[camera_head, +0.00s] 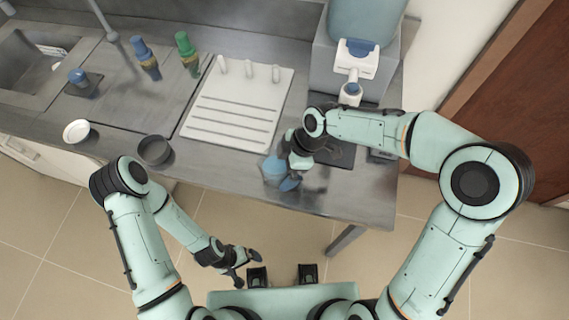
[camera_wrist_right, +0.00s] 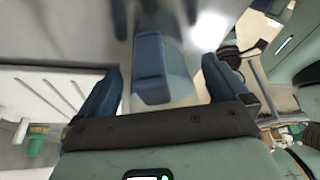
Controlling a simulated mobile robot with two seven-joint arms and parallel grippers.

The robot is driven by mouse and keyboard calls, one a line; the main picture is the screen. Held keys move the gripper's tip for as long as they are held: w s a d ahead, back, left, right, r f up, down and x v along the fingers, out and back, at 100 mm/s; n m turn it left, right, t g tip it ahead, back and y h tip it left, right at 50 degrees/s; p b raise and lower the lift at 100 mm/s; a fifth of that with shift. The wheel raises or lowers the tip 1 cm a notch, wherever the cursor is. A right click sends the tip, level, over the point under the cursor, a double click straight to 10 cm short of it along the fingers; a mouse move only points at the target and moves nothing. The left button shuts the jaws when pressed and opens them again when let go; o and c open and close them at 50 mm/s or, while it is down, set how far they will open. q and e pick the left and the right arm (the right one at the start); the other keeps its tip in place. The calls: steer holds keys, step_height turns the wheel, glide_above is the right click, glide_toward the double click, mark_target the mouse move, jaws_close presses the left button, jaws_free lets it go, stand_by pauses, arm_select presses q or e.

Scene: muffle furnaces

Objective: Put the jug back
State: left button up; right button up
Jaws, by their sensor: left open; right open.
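The jug (camera_head: 273,170), pale blue and see-through, stands near the front edge of the metal counter, partly hidden by my right gripper. In the right wrist view its blue handle (camera_wrist_right: 150,68) lies between my right gripper's (camera_wrist_right: 160,80) two fingers, with a gap on either side. My right gripper (camera_head: 286,172) is open around the handle, not closed on it. My left gripper (camera_head: 247,269) is open and empty, low in front of the counter, away from the jug.
A white ribbed drying rack (camera_head: 232,112) with pegs lies left of the jug. A water dispenser (camera_head: 313,75) stands behind, and a dark square plate (camera_head: 341,153) lies to the right. A dark bowl (camera_head: 154,150), a white dish (camera_head: 76,131) and bottles (camera_head: 145,58) stand left.

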steer(key=p+v, duration=0.1)
steer(key=v, duration=1.1)
steer(key=shift+r, duration=0.1)
